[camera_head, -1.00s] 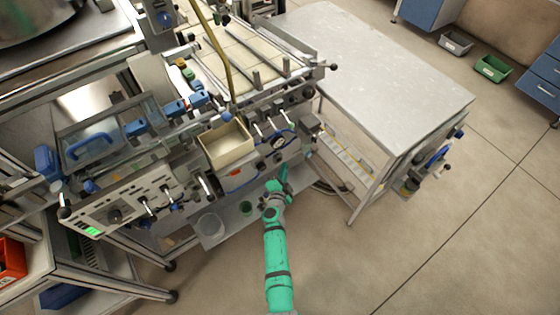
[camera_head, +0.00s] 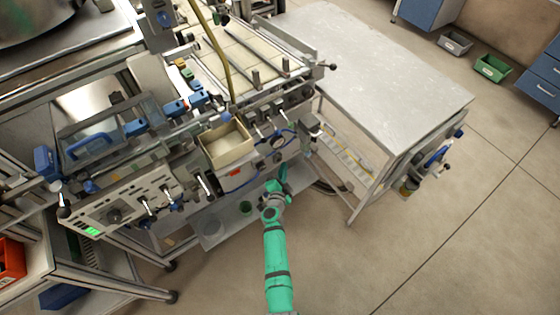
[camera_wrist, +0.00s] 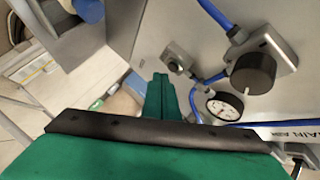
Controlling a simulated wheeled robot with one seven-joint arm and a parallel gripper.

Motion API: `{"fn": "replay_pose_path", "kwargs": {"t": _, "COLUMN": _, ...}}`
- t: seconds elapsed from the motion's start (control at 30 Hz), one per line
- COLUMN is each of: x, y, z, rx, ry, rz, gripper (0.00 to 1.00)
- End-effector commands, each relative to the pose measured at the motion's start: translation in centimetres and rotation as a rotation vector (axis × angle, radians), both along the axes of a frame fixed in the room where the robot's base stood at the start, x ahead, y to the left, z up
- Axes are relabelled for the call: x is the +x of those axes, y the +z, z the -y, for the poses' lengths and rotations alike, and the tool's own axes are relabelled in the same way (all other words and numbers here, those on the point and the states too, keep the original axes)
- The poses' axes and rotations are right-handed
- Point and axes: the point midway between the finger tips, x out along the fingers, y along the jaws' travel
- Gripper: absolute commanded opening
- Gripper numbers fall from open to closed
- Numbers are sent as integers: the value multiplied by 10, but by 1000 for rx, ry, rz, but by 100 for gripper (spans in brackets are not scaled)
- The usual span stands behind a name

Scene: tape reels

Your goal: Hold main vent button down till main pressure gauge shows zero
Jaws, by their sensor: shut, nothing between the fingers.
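The main pressure gauge (camera_wrist: 225,106), a small round white dial with a dark rim, sits on the grey front panel in the wrist view. Its needle is too small to read. A "MAIN AIR" label (camera_wrist: 292,134) is partly visible below it. A black round knob (camera_wrist: 253,73) sits above the gauge. A small metal fitting with a dark round end (camera_wrist: 175,66) is left of the knob; I cannot tell whether it is the vent button. My green gripper (camera_wrist: 160,84) is shut and empty, its tips just below that fitting in the picture. In the head view my gripper (camera_head: 284,170) is in front of the machine.
Blue air hoses (camera_wrist: 212,77) run along the panel. A cream open box (camera_head: 227,145) is on the machine's front. A grey-topped table (camera_head: 370,75) stands to the right. Open floor (camera_head: 400,250) lies in front.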

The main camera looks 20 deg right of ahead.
Motion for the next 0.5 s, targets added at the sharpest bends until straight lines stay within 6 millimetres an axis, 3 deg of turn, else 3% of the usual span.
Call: {"fn": "replay_pose_path", "kwargs": {"t": 0.5, "x": 7, "y": 0, "z": -2, "rx": 0, "ry": 0, "rz": 0, "gripper": 0}}
